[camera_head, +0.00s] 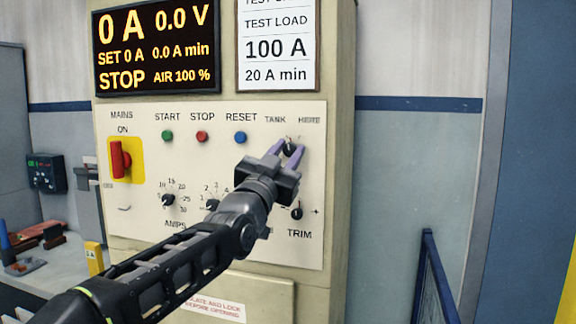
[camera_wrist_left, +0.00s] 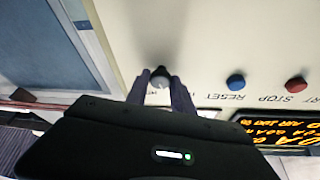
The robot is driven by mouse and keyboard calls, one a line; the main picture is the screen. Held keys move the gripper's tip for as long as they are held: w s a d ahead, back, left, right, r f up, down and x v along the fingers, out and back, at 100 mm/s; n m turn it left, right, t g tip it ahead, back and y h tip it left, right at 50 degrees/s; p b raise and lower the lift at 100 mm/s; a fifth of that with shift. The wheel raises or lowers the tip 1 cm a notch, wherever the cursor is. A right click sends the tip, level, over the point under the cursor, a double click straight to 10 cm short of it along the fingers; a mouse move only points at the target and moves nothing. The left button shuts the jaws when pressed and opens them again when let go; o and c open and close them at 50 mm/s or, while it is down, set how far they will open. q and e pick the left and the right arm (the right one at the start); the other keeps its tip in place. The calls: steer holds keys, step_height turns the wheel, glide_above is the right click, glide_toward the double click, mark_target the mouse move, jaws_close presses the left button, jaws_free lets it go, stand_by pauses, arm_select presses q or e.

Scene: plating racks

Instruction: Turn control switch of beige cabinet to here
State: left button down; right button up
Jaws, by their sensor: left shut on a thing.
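The beige cabinet (camera_head: 340,110) stands in front of me with its control panel facing me. Its control switch (camera_head: 291,148) is a small dark knob at the panel's upper right, below the labels TANK and HERE. My left gripper (camera_head: 287,150) is at this knob, with its purple fingers shut on it, one on each side. In the left wrist view the knob (camera_wrist_left: 159,79) shows between the fingertips. Which way the knob's pointer faces is hard to tell behind the fingers. My right gripper is not in view.
START, STOP and RESET buttons (camera_head: 240,138) sit left of the knob, and the TRIM knob (camera_head: 296,212) is below it. A red MAINS switch (camera_head: 120,159) is at far left. The display (camera_head: 157,45) reads STOP. A blue railing (camera_head: 432,280) stands at right.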

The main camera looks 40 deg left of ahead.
arm_select(q)
steer(key=shift+f+m+h, duration=0.1)
steer(key=shift+m+h, duration=0.3)
steer(key=shift+m, duration=0.9)
steer(key=m+h+p, duration=0.1)
steer(key=m+p, duration=0.1)
steer(key=m+h+p, duration=0.1)
steer(key=m+p, duration=0.1)
steer(key=p, duration=0.1)
steer(key=r+m+g+h+p, duration=0.1)
steer(key=m+p, duration=0.1)
steer(key=shift+a+m, duration=0.1)
steer(key=shift+m, duration=0.3)
steer(key=shift+f+m+g+h+p, duration=0.3)
steer(key=shift+m+h+p, duration=0.5)
steer(key=shift+m+p, duration=0.6)
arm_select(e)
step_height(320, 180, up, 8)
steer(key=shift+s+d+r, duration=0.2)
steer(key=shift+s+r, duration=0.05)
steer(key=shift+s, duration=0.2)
arm_select(q)
steer(key=c, duration=1.1)
jaws_free()
